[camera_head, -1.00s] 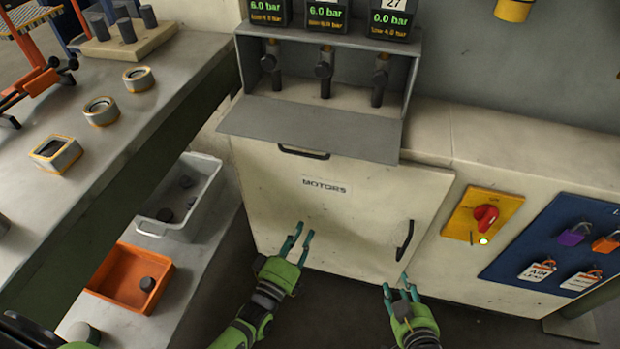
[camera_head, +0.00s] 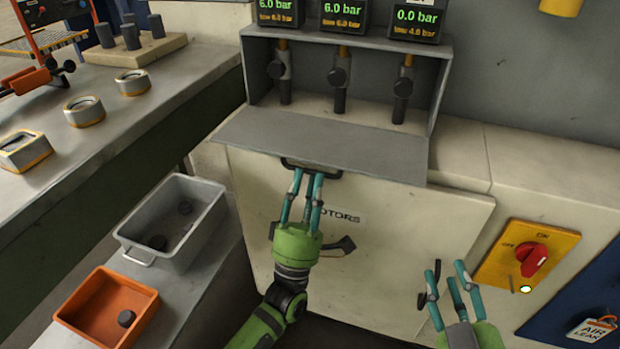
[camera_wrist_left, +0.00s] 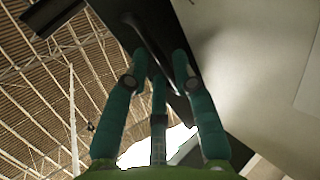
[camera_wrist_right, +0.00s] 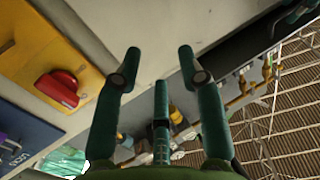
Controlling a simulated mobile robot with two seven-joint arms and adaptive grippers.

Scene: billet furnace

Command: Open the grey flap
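The grey flap (camera_head: 325,146) sticks out, lowered, from the bottom edge of the grey valve box (camera_head: 440,75), whose front is uncovered. A dark handle (camera_head: 330,172) shows beneath the flap's front edge. My left gripper (camera_head: 305,178) is at this handle, pointing up, and its fingertips overlap it in the head view. In the left wrist view the fingers (camera_wrist_left: 159,58) are apart, with the handle bar (camera_wrist_left: 148,38) against the dark flap underside just ahead of them. Contact cannot be told. My right gripper (camera_head: 447,266) is open and empty, low in front of the cream panel.
The cream MOTORS door (camera_head: 400,225) is below the flap. A red switch (camera_head: 533,260) on a yellow plate is right of it. Several valves stand inside the box under pressure displays. A grey bin (camera_head: 205,222) and an orange bin (camera_head: 75,315) are at left.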

